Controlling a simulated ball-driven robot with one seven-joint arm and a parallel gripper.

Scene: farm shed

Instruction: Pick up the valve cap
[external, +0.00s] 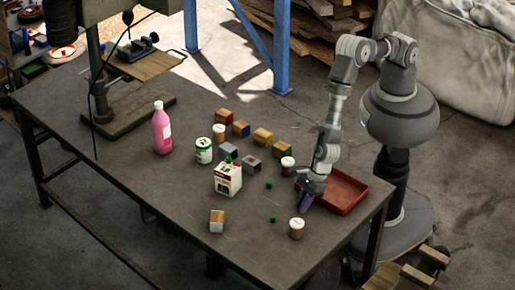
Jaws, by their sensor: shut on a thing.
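My gripper (307,194) points down over the right part of the table, at the left edge of the red tray. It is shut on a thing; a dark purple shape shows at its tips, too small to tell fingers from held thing. I cannot make out a valve cap in it. Two small green pieces that may be valve caps lie on the table left of my gripper: one farther back (269,184) and one nearer the front (273,219).
The red tray (348,206) is right of my gripper. White-lidded jars (297,229) stand close by. A carton (227,179), a green-labelled can (204,151), a pink bottle (161,130) and several wooden blocks (263,137) stand farther left. The table's front left is mostly clear.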

